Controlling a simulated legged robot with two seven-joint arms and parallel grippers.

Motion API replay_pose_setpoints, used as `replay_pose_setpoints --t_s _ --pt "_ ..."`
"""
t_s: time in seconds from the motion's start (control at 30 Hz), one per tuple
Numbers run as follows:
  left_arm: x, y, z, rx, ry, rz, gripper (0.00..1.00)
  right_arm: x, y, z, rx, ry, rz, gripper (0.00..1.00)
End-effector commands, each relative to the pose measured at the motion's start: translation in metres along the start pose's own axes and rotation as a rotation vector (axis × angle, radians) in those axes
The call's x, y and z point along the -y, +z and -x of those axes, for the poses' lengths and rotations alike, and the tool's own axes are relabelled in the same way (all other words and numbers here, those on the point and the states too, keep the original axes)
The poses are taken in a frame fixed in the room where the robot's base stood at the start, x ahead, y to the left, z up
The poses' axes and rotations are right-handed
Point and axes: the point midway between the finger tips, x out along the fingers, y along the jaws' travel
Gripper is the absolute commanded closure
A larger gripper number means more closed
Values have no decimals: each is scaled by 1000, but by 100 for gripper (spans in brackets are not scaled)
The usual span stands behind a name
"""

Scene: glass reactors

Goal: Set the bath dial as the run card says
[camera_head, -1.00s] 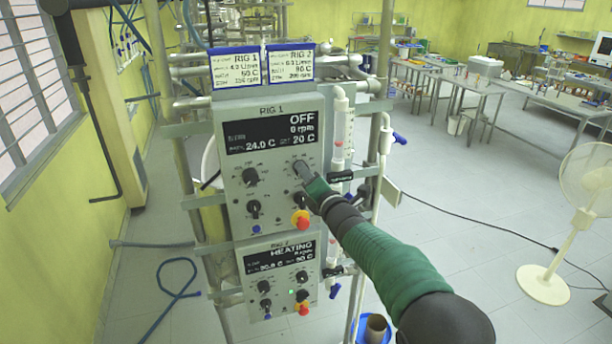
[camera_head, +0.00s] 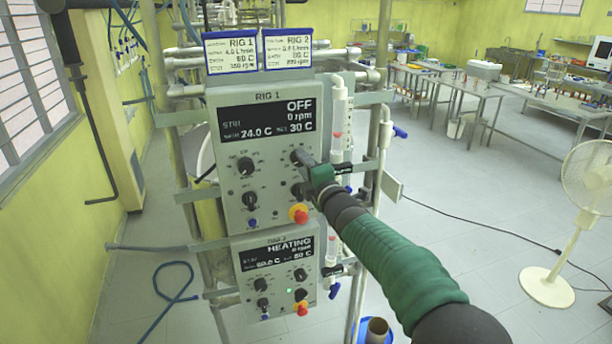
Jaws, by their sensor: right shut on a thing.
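The RIG 1 panel (camera_head: 228,178) is a grey box with a dark display (camera_head: 266,120) reading OFF, 0 rpm, 24.0 C and a set value of 30 C. My right gripper (camera_head: 306,164) is shut on the panel's upper right dial (camera_head: 297,155), which it partly hides. Above hang two run cards, RIG 1 (camera_head: 231,53) and RIG 2 (camera_head: 288,49). Their small print is blurred; the RIG 1 temperature looks like 60 or 80 C, not surely readable. My left gripper is not in view.
Other knobs (camera_head: 248,166) and a red-yellow stop button (camera_head: 298,213) sit close to the gripper. Below is the RIG 2 panel (camera_head: 240,278), reading HEATING. Pipes and a glass tube (camera_head: 338,120) stand right of the panel. A fan (camera_head: 548,285) stands at far right on open floor.

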Motion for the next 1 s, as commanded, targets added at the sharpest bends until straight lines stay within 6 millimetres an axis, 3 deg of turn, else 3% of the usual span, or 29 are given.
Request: replay_pose_setpoints --t_s 0.03,0.2,1.0 --pt "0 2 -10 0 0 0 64 8 -2 0 0 0 -42 100" --pt "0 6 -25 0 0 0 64 7 -2 0 8 12 -202 100" --pt "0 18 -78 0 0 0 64 2 -3 0 43 70 -961 100"
